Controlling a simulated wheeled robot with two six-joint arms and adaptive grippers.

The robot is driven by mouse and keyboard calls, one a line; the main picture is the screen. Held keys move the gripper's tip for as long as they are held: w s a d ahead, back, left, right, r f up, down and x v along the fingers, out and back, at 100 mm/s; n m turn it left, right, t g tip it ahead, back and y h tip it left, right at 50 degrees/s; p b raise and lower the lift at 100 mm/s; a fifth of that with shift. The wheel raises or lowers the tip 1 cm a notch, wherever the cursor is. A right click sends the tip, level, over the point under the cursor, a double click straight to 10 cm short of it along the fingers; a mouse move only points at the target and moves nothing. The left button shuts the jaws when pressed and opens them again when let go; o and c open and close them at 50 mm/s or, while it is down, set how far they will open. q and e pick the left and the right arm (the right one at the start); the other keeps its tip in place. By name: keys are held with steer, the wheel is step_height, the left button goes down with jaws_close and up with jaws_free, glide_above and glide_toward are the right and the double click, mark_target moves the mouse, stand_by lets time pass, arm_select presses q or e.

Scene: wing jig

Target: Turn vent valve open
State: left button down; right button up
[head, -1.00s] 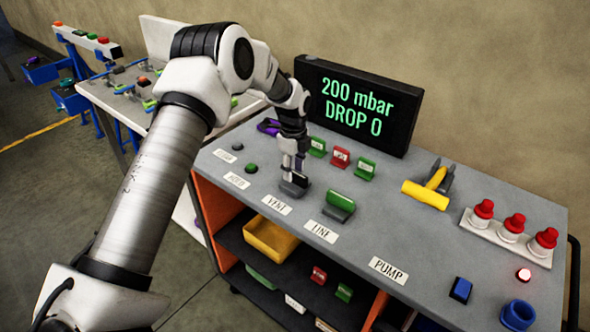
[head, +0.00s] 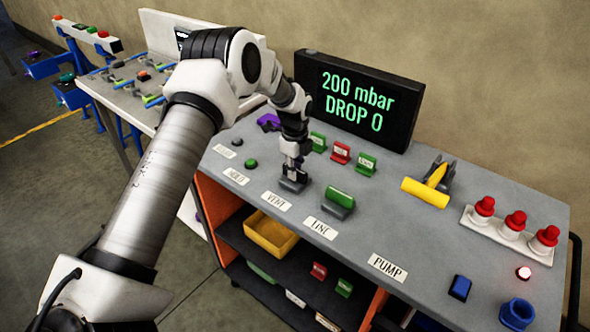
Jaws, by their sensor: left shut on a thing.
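The vent valve (head: 292,185) sits on the grey bench top behind the VENT label (head: 276,201). Only its dark base shows clearly; its handle is hidden by my gripper. My left gripper (head: 294,174) points straight down over the valve and is shut on it. The line valve (head: 340,199), with a green handle, stands to its right behind the LINE label (head: 320,228). The display (head: 357,100) at the back reads 200 mbar, DROP 0. My right gripper is out of view.
Small red and green blocks (head: 341,153) stand behind the gripper. A yellow-handled tool (head: 426,192), red-capped fittings (head: 514,222), a blue block (head: 460,287) and a blue cup (head: 517,313) are to the right. A yellow bin (head: 270,238) is on the shelf below.

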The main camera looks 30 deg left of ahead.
arm_select(q)
steer(key=shift+s+f+n, duration=0.15)
steer(key=shift+f+n, duration=0.05)
steer(key=shift+n, duration=0.1)
steer(key=n, duration=0.3)
steer(key=shift+f+n, duration=0.1)
steer(key=shift+n, duration=0.3)
steer(key=n, duration=0.4)
steer(key=shift+s+n+p, duration=0.1)
steer(key=shift+n+p, duration=0.2)
steer(key=shift+p, duration=0.05)
steer(key=n, duration=0.4)
steer(key=shift+p, duration=0.3)
steer(key=n, duration=0.4)
steer(key=shift+n, duration=0.3)
steer(key=c, duration=1.1)
jaws_free()
steer(key=shift+p, duration=0.3)
steer(key=shift+c, duration=0.2)
